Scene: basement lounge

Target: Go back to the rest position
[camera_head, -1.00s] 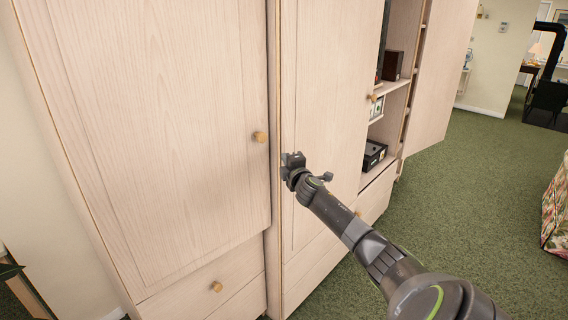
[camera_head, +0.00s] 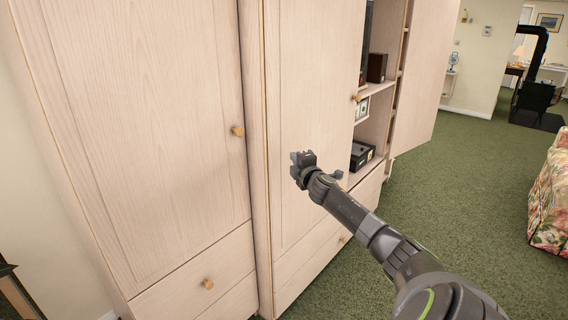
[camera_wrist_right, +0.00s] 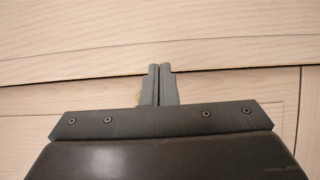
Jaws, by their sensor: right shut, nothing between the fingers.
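My right gripper (camera_head: 303,160) is in front of the pale wood wardrobe (camera_head: 308,95) in the head view, with its arm coming in from the lower right. In the right wrist view its two fingers (camera_wrist_right: 158,84) are shut together with nothing between them. Pale wood panels and the dark gaps between them fill the view beyond the fingertips. I cannot tell how far the fingertips are from the wood. My left gripper is not in view.
The left wardrobe door (camera_head: 140,120) and a drawer (camera_head: 195,285) are closed. An open door (camera_head: 425,75) sticks out at the right beside shelves holding a black box (camera_head: 361,155). Green carpet (camera_head: 450,190) is clear up to a floral sofa (camera_head: 552,200).

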